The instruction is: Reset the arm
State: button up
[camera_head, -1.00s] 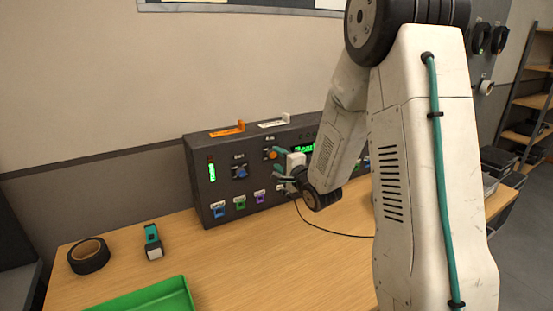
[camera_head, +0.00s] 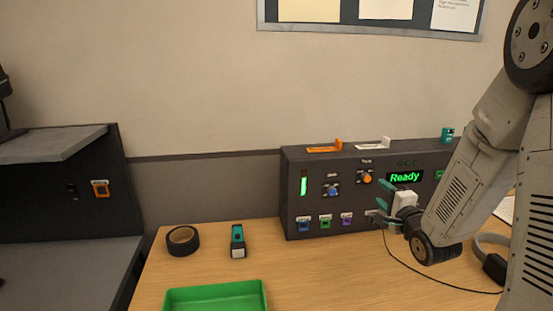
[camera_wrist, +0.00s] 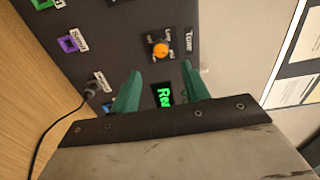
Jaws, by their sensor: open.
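My gripper (camera_head: 382,203) is in front of the dark control panel (camera_head: 293,212), its two teal fingers apart with nothing between them. In the wrist view the open fingers (camera_wrist: 160,88) point toward the panel, with the orange knob (camera_wrist: 160,49) beyond the tips. The green "Ready" display (camera_wrist: 164,95) shows between the fingers there, and it also shows in the head view (camera_head: 404,177). My arm covers the right part of the panel.
A black tape roll (camera_head: 183,241), a teal-and-black tool (camera_head: 238,241) and a green tray (camera_head: 215,296) are on the wooden table (camera_head: 320,270). A black cable (camera_head: 440,284) runs across the table by my arm. Headphones (camera_head: 490,257) lie at right. The table's middle is clear.

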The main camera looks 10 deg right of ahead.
jog(key=s+d+f+n+g+h, duration=0.1)
jog(key=s+f+n+g+h, duration=0.1)
jog(key=s+f+n+g, duration=0.65)
jog(key=s+a+r+n+g, duration=0.2)
jog(key=s+a+r, duration=0.3)
jog(key=s, duration=0.3)
jog(key=s+a+r+n+g+y, duration=0.1)
jog(key=s+a+r+n+g, duration=0.2)
jog(key=s, duration=0.6)
jog(key=s+a+r+n+g+y, duration=0.1)
jog(key=s+a+r+n+g, duration=0.2)
jog(key=s+a+r, duration=0.4)
jog(key=shift+s+r+n, duration=0.35)
jog(key=shift+s+n, duration=0.3)
jog(key=shift+s, duration=0.2)
